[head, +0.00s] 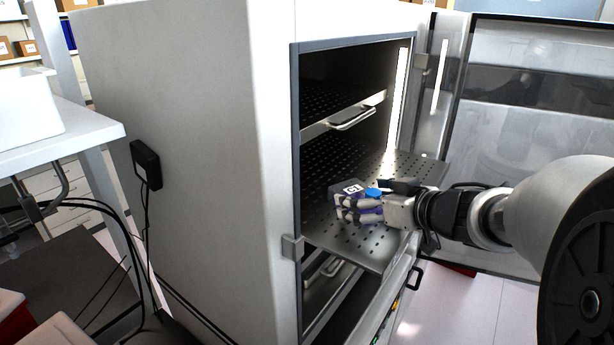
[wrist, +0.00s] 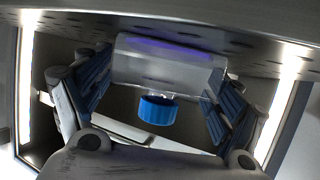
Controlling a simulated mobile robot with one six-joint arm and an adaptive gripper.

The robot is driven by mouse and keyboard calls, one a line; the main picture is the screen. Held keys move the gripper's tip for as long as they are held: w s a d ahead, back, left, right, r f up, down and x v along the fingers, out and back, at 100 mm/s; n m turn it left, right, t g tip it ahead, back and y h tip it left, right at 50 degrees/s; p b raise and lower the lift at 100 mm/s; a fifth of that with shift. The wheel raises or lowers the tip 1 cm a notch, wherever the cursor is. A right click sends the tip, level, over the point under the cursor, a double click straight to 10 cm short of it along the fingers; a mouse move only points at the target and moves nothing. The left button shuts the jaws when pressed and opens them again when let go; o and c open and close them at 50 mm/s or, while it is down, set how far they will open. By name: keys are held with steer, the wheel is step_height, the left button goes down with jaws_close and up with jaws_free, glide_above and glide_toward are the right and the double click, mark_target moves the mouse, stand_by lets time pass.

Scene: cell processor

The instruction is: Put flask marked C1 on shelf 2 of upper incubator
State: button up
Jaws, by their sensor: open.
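The clear flask with a blue cap and a label reading C1 (head: 352,188) is on or just above a pulled-out perforated shelf (head: 384,252) of the open incubator. In the wrist view the flask body (wrist: 165,64) lies between the fingers, its cap (wrist: 158,110) towards my palm. My gripper (head: 358,208) is open, its fingers on either side of the flask; in the wrist view gaps show beside it. The fingers hide part of the flask in the head view. Whether its underside fully touches the shelf cannot be told.
Another shelf with a handle (head: 352,118) sits pushed in above, and a further handle (head: 328,268) shows below. The open incubator door (head: 530,130) stands at the right, behind my arm. The incubator's side wall (head: 190,150) bounds the left.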

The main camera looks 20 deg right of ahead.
steer(key=p+v, duration=0.1)
steer(key=v, duration=1.1)
steer(key=shift+p, duration=0.35)
steer(key=shift+d, duration=0.1)
